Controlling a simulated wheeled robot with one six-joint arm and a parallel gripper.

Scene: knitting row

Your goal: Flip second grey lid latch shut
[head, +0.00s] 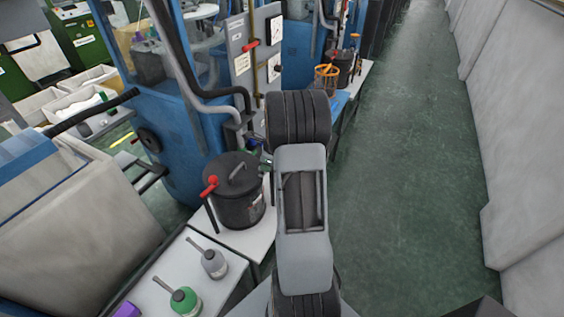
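A dark grey pot (238,205) with a lid and a curved lid handle stands on a white table left of my arm. A lever with a red ball end (211,181) sits at the lid's left edge. I cannot tell whether it is the latch, or whether it is open or shut. Another dark pot (343,70) with a small red part stands farther back, partly behind an orange wire holder (326,77). No second grey latch can be made out. My gripper cannot be seen; my own arm covers the area right of the near pot.
A grey bottle (214,263) and a green oil can (184,300) with spouts stand on a white table (160,276) at the front. A blue machine (190,135) with grey hoses rises behind the near pot. The green floor aisle (415,170) on the right is clear.

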